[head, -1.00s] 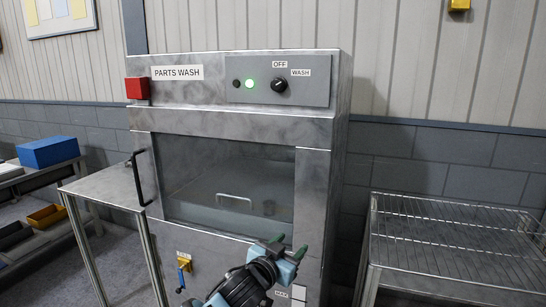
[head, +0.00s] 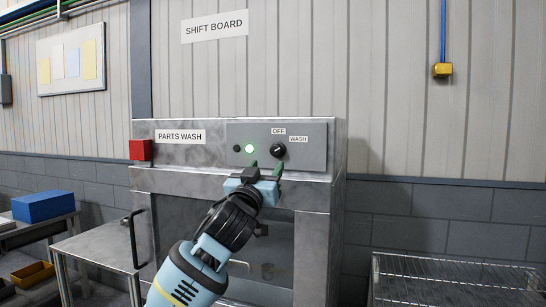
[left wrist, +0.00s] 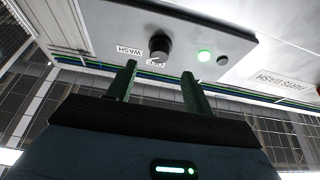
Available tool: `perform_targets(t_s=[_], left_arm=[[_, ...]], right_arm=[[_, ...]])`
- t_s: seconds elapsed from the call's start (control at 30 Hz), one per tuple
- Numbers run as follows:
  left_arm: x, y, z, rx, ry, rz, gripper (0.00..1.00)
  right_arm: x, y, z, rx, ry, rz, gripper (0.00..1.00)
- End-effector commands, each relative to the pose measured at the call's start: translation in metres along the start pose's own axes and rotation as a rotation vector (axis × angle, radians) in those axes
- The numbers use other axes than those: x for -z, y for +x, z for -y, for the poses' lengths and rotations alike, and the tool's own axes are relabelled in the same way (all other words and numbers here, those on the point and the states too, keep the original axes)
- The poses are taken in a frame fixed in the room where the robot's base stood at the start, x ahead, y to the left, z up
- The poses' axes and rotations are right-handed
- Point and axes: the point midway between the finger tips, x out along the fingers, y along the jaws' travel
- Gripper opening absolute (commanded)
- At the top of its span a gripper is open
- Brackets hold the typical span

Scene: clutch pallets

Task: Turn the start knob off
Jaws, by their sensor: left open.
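The start knob (head: 278,150) is a round black knob on the grey control panel (head: 310,154) of the parts washer. The OFF label (head: 278,131) is above it and the WASH label (head: 298,139) is to its upper right. I cannot clearly tell where its pointer stands. The green lamp (head: 250,149) beside it is lit. My left gripper (head: 267,168) is open and empty, just below the knob in the head view. In the left wrist view the knob (left wrist: 159,47) appears just beyond the gap between the green fingertips, apparently untouched. My right gripper is out of view.
A red box (head: 140,150) sits at the washer's upper left corner. The washer's door handle (head: 131,238) sticks out at the left. A wire rack (head: 450,270) stands at the right, and a blue bin (head: 44,206) at the left.

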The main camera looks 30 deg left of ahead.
Motion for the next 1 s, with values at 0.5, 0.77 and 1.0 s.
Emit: perform_targets(t_s=[0.5,0.77,1.0], left_arm=[[0.002,0.059,0.0,0.0,-0.001,-0.001,0.51],[0.001,0.067,0.0,-0.001,-0.001,0.0,0.51],[0.0,0.067,0.0,-0.001,0.0,0.0,0.47]], right_arm=[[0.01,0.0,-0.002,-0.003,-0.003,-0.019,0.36],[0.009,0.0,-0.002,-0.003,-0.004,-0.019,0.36],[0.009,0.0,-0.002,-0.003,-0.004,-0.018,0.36]])
